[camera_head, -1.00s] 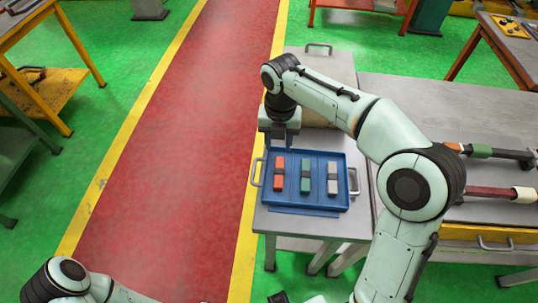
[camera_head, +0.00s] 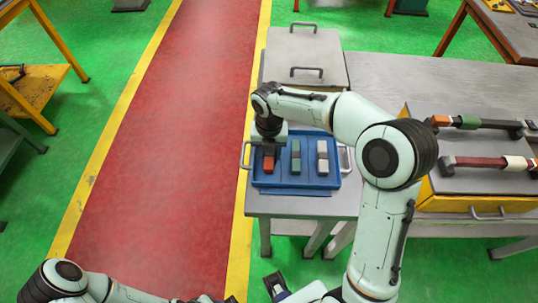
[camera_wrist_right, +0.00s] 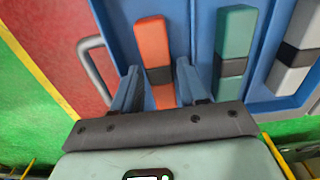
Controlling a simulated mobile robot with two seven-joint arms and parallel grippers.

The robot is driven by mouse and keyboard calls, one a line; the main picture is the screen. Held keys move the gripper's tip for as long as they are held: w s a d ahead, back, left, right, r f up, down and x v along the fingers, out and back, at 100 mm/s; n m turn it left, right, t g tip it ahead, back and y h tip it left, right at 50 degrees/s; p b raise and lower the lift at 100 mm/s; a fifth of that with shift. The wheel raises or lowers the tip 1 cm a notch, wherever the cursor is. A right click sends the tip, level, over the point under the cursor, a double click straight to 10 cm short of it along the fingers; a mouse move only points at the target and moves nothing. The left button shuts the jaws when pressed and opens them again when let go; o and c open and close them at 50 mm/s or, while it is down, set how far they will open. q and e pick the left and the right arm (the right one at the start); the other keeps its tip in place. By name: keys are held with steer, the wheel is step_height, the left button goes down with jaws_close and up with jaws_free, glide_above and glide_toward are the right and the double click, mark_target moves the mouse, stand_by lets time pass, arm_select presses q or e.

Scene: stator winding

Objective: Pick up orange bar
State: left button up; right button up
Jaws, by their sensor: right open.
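The orange bar (camera_head: 268,164) lies at the left in a blue tray (camera_head: 296,191), with a dark band around its middle. In the right wrist view the orange bar (camera_wrist_right: 152,42) runs up from between the fingers. My right gripper (camera_wrist_right: 157,78) is open, with one blue finger on each side of the bar; any contact is not clear. In the head view my right gripper (camera_head: 268,146) is over the bar and hides its far part. A green bar (camera_head: 296,157) and a grey bar (camera_head: 322,157) lie to the right.
The tray stands on a grey table (camera_head: 330,207) and has a handle (camera_head: 246,156) at its left. A grey lidded box (camera_head: 305,57) stands behind. Striped rods (camera_head: 485,122) lie on a yellow-sided stand at the right. The red walkway is clear.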

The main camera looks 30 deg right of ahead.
steer(key=shift+f, duration=0.15)
jaws_close()
